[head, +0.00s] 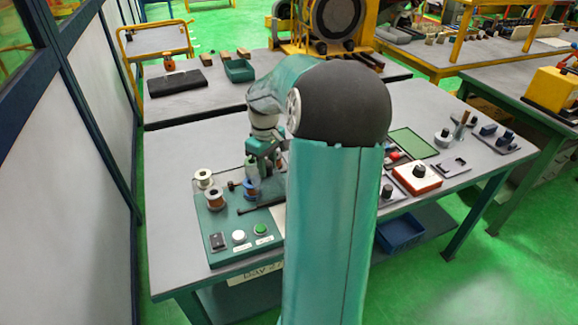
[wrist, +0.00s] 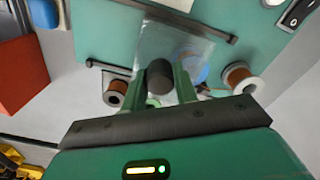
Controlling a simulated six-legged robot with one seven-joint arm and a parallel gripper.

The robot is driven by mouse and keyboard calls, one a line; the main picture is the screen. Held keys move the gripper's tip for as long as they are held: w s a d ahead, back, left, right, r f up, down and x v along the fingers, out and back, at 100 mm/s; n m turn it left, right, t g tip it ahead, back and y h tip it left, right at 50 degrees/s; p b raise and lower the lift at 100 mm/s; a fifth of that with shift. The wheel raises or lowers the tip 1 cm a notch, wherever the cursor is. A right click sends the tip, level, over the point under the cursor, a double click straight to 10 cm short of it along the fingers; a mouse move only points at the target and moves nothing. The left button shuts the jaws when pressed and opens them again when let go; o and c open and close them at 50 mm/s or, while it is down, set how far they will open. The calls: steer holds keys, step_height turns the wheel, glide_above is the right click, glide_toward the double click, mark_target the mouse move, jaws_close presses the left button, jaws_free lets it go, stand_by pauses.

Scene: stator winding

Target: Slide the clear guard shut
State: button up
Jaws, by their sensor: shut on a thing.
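The clear guard (wrist: 172,42) is a see-through panel in the wrist view, lying over the green base plate between two dark rails, an upper one (wrist: 190,22) and a lower one (wrist: 108,67). A dark round knob (wrist: 159,76) stands at the guard's near edge. My gripper (wrist: 158,84) has a green finger on each side of the knob and is shut on it. A blue-rimmed spool shows blurred through or beside the guard. In the head view my gripper (head: 262,160) is over the green winding station (head: 222,222); my arm hides its right part.
Copper spools (wrist: 238,76) (wrist: 116,92) stand on both sides of my fingers. The station carries a black switch (head: 217,241), a white button (head: 239,236) and a green button (head: 260,228). An orange-white box (head: 416,178) and small parts stand to the right.

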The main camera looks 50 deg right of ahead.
mark_target(256, 176)
steer(key=shift+w+a, duration=0.5)
steer(key=shift+a, duration=0.25)
steer(key=shift+w+a, duration=0.45)
steer(key=shift+a, duration=0.3)
steer(key=o, duration=0.7)
steer(key=shift+r, duration=0.15)
steer(key=shift+r, duration=2.85)
